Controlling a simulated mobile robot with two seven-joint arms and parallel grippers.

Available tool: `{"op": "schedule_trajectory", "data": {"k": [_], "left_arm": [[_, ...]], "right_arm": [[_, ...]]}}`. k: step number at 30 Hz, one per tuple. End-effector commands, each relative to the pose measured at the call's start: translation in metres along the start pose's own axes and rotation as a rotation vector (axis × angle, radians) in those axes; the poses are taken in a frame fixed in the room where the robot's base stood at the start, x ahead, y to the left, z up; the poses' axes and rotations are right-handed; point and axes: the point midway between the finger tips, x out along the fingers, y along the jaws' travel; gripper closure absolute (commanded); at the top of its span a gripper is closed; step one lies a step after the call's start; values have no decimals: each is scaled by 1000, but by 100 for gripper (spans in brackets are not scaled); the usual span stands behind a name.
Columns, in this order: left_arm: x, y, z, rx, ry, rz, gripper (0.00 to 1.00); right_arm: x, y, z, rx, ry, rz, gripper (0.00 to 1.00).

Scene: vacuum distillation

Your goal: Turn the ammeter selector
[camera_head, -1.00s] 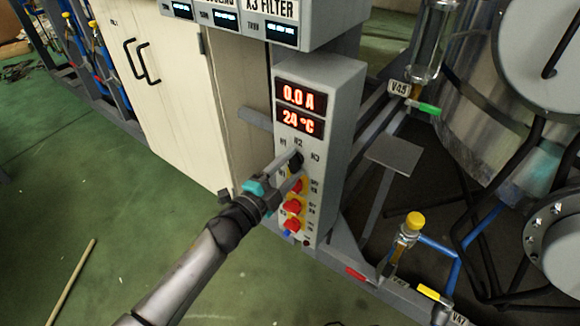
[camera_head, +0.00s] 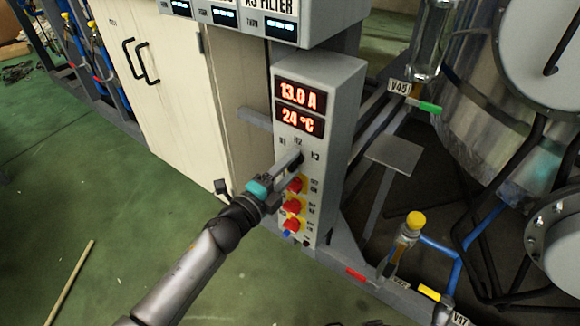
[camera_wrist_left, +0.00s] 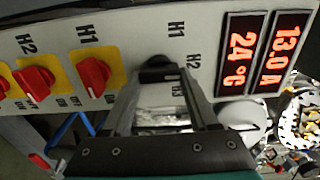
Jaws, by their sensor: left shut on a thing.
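The ammeter selector is a small black knob (camera_head: 297,160) on the front of a grey control box (camera_head: 345,95), under the labels H1, H2 and H3. My left gripper (camera_head: 292,160) is shut on this knob, its fingers reaching in from the lower left. In the left wrist view the black knob (camera_wrist_left: 157,70) sits between the fingertips, partly hidden by them. The red display (camera_head: 300,97) above reads 13.0 A, and the one below it reads 24 °C. My right gripper is not in view.
Several red switches on yellow plates (camera_head: 292,206) sit just below the selector, close to my left gripper. A cream cabinet (camera_head: 165,90) stands to the left. Pipes and a yellow-capped valve (camera_head: 415,220) are at the right. Green floor (camera_head: 60,200) is open at the lower left.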

Motion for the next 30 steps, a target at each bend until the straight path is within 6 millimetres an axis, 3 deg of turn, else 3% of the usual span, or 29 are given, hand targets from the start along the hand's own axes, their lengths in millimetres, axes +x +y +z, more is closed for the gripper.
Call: {"op": "schedule_trajectory", "data": {"k": [4, 5, 12, 23, 30], "left_arm": [[-1, 1, 1, 0, -2, 3, 96], [-1, 1, 1, -1, -2, 3, 39], [0, 1, 1, -1, -1, 2, 12], [-4, 0, 0, -3, -1, 2, 10], [-38, 0, 0, -3, -2, 4, 10]], "right_arm": [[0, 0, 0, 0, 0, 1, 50], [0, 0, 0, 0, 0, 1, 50], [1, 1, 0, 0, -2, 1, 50], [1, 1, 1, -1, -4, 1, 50], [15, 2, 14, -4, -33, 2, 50]]}}
